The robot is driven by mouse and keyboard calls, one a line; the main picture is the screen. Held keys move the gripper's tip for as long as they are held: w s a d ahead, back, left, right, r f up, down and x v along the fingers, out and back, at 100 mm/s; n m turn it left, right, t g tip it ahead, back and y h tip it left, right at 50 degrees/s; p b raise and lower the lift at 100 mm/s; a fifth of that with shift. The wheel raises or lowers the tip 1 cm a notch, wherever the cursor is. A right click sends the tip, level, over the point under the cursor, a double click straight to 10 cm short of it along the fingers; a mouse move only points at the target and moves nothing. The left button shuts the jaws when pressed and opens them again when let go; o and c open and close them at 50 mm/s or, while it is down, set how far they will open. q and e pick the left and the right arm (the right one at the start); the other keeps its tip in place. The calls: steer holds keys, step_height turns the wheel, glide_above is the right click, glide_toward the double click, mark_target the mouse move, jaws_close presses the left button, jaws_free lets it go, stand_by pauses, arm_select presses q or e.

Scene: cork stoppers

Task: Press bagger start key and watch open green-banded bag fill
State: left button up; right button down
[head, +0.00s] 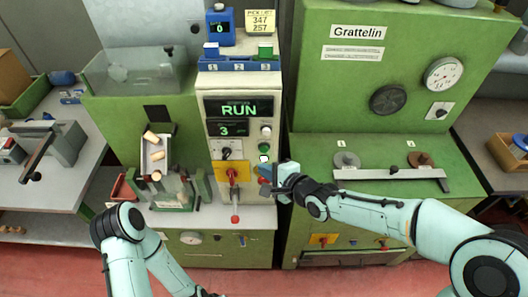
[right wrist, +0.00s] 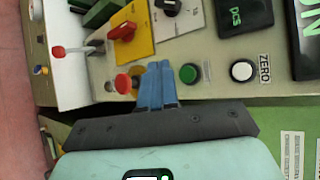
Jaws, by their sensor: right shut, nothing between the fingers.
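The bagger's panel shows RUN (head: 239,110) on its upper display and 3 (head: 225,129) on the lower one. A round green key (right wrist: 189,73) sits on the panel between a white key marked ZERO (right wrist: 241,71) and a red button (right wrist: 123,83). My right gripper (head: 266,173) is shut and empty in front of the panel's lower right side. In the right wrist view its blue fingertips (right wrist: 160,66) are beside the green key, between it and the red button. Contact cannot be told. I cannot make out a green-banded bag clearly. My left gripper is out of view.
Several corks lie in a chute (head: 143,165) left of the panel. A red-knobbed lever (head: 234,200) sticks out below the panel. A clear hopper (head: 137,73) stands at the upper left. A green Grattelin machine (head: 397,85) stands at the right.

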steer(key=shift+s, duration=0.9)
steer(key=s+d+f+n+g+h, duration=0.1)
steer(key=s+d+f+g, duration=0.15)
steer(key=f, duration=0.65)
steer(key=s+d+f+n+g+h, duration=0.15)
steer(key=s+f, duration=0.25)
steer(key=f, duration=0.5)
steer(key=s+d+f+n+g+h, duration=0.1)
steer(key=s+d+f+n, duration=0.15)
steer(key=f, duration=0.75)
steer(key=s+d+f+n+g, duration=0.2)
steer(key=s+f, duration=0.4)
steer(key=s, duration=0.3)
steer(key=s+d+f+n+g+h, duration=0.1)
steer(key=s+d+f+n+g, duration=0.1)
steer(key=s+f, duration=0.4)
steer(key=s+d+g, duration=0.1)
steer(key=s, duration=0.3)
steer(key=shift+n+g, duration=0.4)
steer(key=shift+d+f, duration=0.1)
stand_by(1.4)
